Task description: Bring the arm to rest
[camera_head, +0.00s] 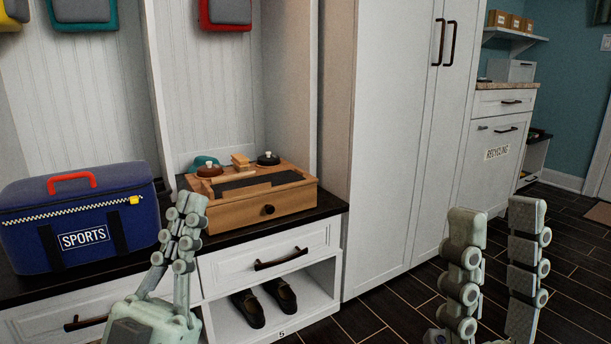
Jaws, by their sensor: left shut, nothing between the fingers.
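My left gripper (186,207) is in the lower left of the head view, pointing up with its fingers together and nothing between them. It appears in front of the bench, between the blue sports bag and the wooden box. My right gripper (497,217) is at the lower right, its two fingers upright and wide apart with nothing between them. Floor shows behind it. The lower part of the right gripper is cut off by the bottom edge.
A blue sports bag (80,215) and a wooden box (250,205) with small items on top stand on the dark bench top (325,208). Black shoes (265,302) sit in the cubby below. Tall white cabinets (395,130) stand right of it. Dark floor (390,310) is clear between.

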